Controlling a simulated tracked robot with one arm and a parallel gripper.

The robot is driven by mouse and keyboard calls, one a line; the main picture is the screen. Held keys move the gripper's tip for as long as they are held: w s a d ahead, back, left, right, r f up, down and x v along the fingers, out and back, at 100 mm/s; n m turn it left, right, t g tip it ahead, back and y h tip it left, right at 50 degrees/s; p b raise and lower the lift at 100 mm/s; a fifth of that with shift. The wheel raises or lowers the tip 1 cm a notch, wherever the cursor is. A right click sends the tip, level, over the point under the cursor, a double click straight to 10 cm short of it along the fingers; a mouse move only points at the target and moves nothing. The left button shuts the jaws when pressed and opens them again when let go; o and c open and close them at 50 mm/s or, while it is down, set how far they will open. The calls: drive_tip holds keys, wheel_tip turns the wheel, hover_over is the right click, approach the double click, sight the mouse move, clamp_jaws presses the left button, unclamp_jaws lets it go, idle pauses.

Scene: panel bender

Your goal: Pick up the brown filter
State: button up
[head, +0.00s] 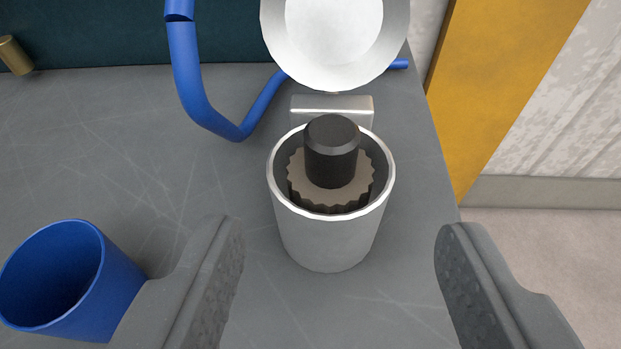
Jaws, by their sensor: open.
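The brown filter (362,184) has a ridged edge and sits inside a light metal cup-shaped housing (330,238). A black cylindrical knob (331,152) rises from its middle and hides part of it. The housing's round lid (334,40) is tipped open behind it. My gripper (345,235) is open, with one grey finger to the left and one to the right of the housing in the picture. The fingers hold nothing and show clear of the housing.
A blue cup (115,285) stands on the grey surface (110,150) at lower left, beside my left finger. A bent blue pipe (190,85) runs behind, left of the lid. A brass cylinder (15,55) is at far left. The surface's right edge is close, with a yellow post (495,80) beyond.

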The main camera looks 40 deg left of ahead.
sight(334, 146)
drive_tip(key=x, duration=0.5)
drive_tip(key=shift+w+b, duration=0.25)
drive_tip(key=shift+b, duration=0.05)
drive_tip(key=shift+f+b+x, duration=0.15)
drive_tip(key=shift+b+x, duration=0.1)
drive_tip(key=shift+x, duration=1.2)
drive_tip(key=shift+f+b+x, duration=0.2)
drive_tip(key=shift+b+x, duration=0.05)
drive_tip(key=shift+x, duration=1.15)
drive_tip(key=shift+a, duration=0.1)
drive_tip(key=shift+c, duration=0.3)
clamp_jaws()
drive_tip(key=shift+r, duration=0.1)
